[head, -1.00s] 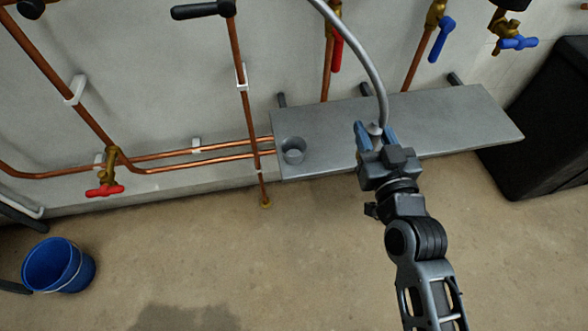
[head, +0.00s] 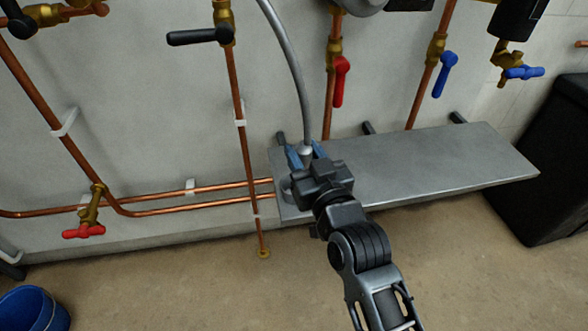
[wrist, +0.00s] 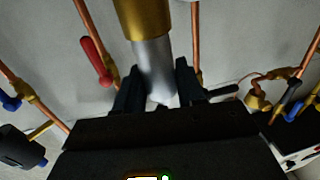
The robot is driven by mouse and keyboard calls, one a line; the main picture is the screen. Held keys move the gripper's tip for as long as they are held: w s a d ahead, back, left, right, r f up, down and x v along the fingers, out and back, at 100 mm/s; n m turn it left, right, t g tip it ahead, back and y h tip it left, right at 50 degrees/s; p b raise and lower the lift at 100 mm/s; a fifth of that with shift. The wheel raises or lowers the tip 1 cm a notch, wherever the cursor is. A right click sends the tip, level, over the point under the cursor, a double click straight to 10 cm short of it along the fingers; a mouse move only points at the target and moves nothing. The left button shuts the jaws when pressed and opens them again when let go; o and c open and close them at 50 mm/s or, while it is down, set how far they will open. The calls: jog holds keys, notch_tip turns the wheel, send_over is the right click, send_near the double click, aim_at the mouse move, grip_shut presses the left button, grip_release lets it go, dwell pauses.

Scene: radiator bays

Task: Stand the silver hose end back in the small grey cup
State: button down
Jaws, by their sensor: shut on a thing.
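The silver hose end (head: 305,152) is held between the blue-tipped fingers of my gripper (head: 306,154), above the left part of the grey shelf. The grey hose (head: 295,70) rises from it out of the top of the head view. In the wrist view the grey hose end (wrist: 154,68) stands between the two dark fingers (wrist: 158,88). The small grey cup (head: 285,188) is at the left end of the shelf, mostly hidden behind my gripper. I cannot tell the exact gap between hose end and cup.
The grey shelf (head: 430,165) is bare to the right. A copper pipe (head: 243,150) runs down just left of it. Red (head: 341,80) and blue (head: 444,73) valve handles hang above. A black bin (head: 545,170) stands at right and a blue bucket (head: 32,310) at lower left.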

jog(key=shift+w+a+f+b, duration=0.25)
jog(key=shift+a+f, duration=0.1)
jog(key=shift+f, duration=0.55)
jog(key=shift+w+a+f+b, duration=0.25)
jog(key=shift+w+a+f, duration=0.1)
jog(key=shift+f, duration=0.6)
jog(key=shift+w+a+f+b, duration=0.25)
jog(key=shift+a+f, duration=0.1)
jog(key=shift+f, duration=0.55)
jog(key=shift+f, duration=0.1)
jog(key=shift+f+b, duration=0.25)
jog(key=shift+b, duration=0.1)
jog(key=c, duration=0.7)
grip_release()
